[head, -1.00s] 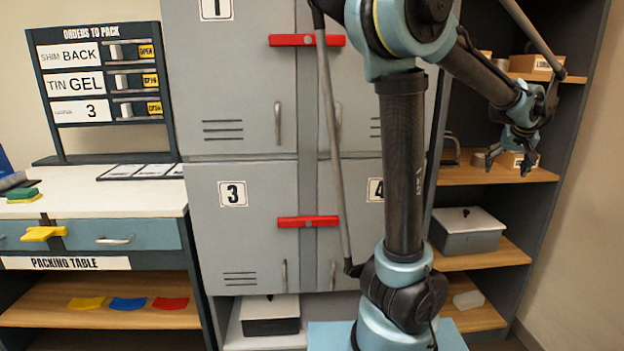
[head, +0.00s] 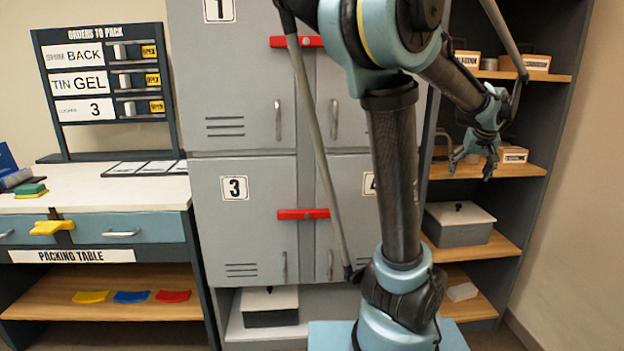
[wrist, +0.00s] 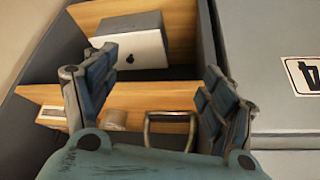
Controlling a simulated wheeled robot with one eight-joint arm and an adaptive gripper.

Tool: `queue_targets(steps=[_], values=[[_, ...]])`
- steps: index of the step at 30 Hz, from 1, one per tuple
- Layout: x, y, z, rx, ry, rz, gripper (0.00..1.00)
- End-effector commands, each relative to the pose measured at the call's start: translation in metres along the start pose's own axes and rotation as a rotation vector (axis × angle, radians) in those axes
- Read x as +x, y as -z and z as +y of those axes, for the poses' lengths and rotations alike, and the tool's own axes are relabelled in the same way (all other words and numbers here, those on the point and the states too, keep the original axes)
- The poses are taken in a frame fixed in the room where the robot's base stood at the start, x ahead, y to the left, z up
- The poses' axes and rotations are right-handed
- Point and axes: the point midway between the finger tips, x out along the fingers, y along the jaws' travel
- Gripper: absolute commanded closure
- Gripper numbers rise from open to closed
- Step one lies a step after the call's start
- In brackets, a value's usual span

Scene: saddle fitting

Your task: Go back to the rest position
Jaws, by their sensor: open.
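My gripper (head: 473,168) is at the right in the head view, in front of the middle shelf of the dark shelf unit (head: 570,120). Its fingers point downward there. In the wrist view my gripper (wrist: 155,100) has its two blue fingers wide apart with nothing between them. Behind the fingers are a lidded grey box (wrist: 140,45) and a metal handle (wrist: 172,118), both beyond the fingertips and apart from them, as far as I can tell.
Grey lockers (head: 245,215) with red latches (head: 303,214) stand left of my arm. The shelves hold small boxes (head: 514,154) and a lidded grey box (head: 459,223). The packing table (head: 120,195) is at the left, beside the order board (head: 105,85).

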Motion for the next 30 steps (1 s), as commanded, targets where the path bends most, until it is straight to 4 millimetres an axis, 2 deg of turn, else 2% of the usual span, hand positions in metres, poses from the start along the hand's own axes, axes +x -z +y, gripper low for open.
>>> queue_targets(steps=[1,5,9,15,22,30], values=[[0.001,-0.007,-0.017,-0.012,0.011,-0.010,0.23],[0.004,-0.032,-0.062,-0.043,0.037,-0.046,0.23],[0.006,-0.067,-0.109,-0.079,0.063,-0.090,0.23],[0.009,-0.124,-0.163,-0.131,0.085,-0.150,0.23],[0.013,-0.196,-0.205,-0.195,0.097,-0.213,0.23],[0.023,-0.279,-0.230,-0.269,0.092,-0.276,0.23]])
